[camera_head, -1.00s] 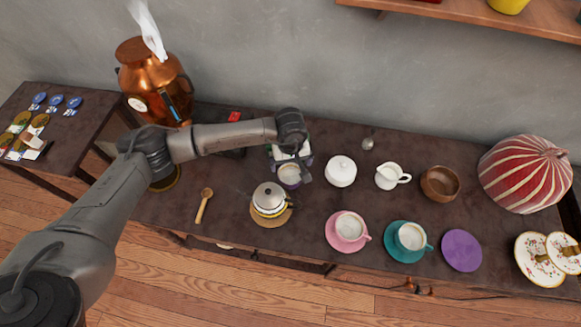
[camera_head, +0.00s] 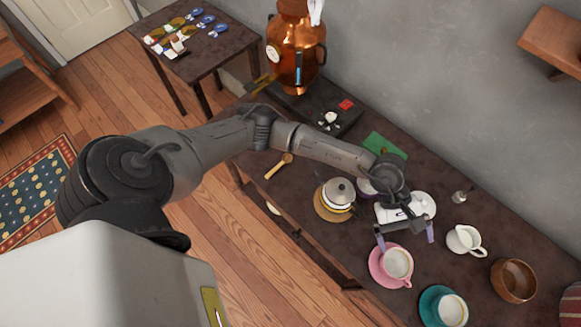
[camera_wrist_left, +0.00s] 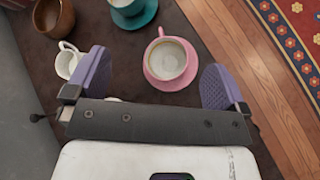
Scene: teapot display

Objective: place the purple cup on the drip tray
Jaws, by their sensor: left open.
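A purple-tinted cup (camera_head: 366,187) is mostly hidden behind my left wrist in the head view, beside the teapot. My left gripper (camera_head: 405,236) is open, with purple finger pads, above the pink cup (camera_head: 397,263) on its pink saucer (camera_head: 378,272). In the left wrist view the open gripper (camera_wrist_left: 158,82) shows the pink cup (camera_wrist_left: 166,60) beyond and between its fingers, with nothing held. A dark, low slab (camera_head: 345,118) in front of the copper urn may be the drip tray; a red square and a small white item are on it. My right gripper is not in view.
The copper urn (camera_head: 296,45) stands at the back. The teapot (camera_head: 338,191), wooden spoon (camera_head: 279,166), green cloth (camera_head: 385,145), white creamer (camera_head: 464,240), wooden bowl (camera_head: 514,281) and teal cup (camera_head: 451,309) crowd the table. Bare table lies around the spoon.

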